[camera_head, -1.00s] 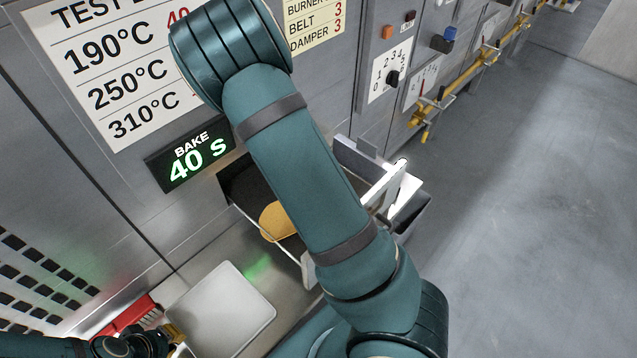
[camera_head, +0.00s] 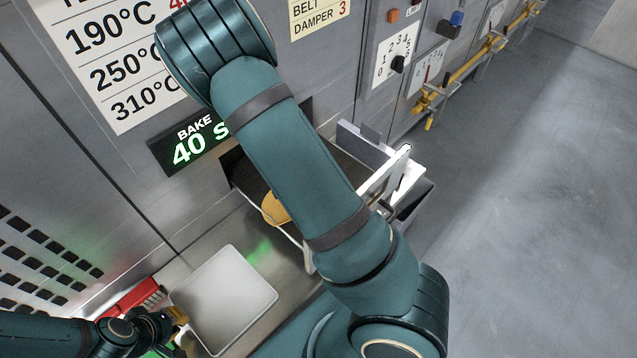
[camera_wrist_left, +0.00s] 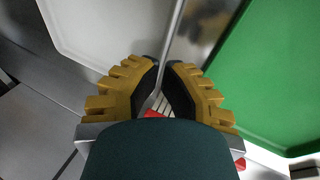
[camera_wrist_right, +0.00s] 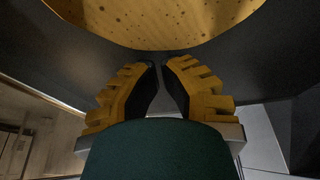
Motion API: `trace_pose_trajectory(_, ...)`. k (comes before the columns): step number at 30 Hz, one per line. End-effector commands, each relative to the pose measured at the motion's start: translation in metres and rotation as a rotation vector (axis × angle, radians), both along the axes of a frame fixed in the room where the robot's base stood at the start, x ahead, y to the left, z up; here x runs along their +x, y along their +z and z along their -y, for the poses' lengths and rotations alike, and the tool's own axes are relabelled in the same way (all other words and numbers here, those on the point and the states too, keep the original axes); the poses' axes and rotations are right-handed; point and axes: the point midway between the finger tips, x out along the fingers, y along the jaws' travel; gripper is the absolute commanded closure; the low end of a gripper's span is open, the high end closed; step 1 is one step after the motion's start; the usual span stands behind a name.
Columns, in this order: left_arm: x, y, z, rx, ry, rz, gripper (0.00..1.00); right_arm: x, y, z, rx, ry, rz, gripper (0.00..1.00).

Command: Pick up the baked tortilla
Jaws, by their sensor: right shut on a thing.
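The baked tortilla (camera_head: 273,208) is a round golden disc in the dark-bottomed drawer (camera_head: 240,172), partly hidden behind my right arm in the head view. In the right wrist view the tortilla (camera_wrist_right: 160,20) fills the top, with brown spots, its near edge at the fingertips. My right gripper (camera_wrist_right: 161,64) is shut on the tortilla's edge; the exact contact is hard to see. It is hidden in the head view.
A red object (camera_head: 132,298) lies by my left gripper. A green surface (camera_wrist_left: 275,75) is at the right of the left wrist view. The oven front has a lit display (camera_head: 200,142) reading 40 s. Yellow pipework (camera_head: 465,65) runs along the back right; the floor there is clear.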

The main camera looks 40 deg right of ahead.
Motion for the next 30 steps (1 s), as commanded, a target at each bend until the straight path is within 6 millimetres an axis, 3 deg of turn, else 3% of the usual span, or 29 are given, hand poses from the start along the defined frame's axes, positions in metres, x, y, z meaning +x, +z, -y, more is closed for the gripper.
trace_pose_trajectory(7, 0.0, 0.013, -0.001, -0.002, 0.0, 0.0, 1.0, -0.001, 0.002, -0.022, 0.0, 0.003, -0.001, 1.0)
trace_pose_trajectory(16, 0.0, 0.011, -0.001, -0.002, 0.0, 0.0, 1.0, -0.001, 0.0, -0.022, 0.0, 0.0, 0.0, 1.0)
trace_pose_trajectory(22, 0.0, 0.011, -0.001, -0.002, 0.0, 0.0, 1.0, 0.001, 0.0, -0.015, 0.0, -0.002, 0.001, 1.0)
trace_pose_trajectory(29, 0.0, 0.01, 0.0, -0.002, 0.0, 0.0, 1.0, 0.009, 0.0, 0.008, 0.0, 0.003, 0.001, 1.0)
trace_pose_trajectory(30, 0.0, 0.013, -0.001, -0.002, 0.0, 0.0, 1.0, 0.01, 0.007, 0.004, 0.001, 0.008, 0.002, 1.0)
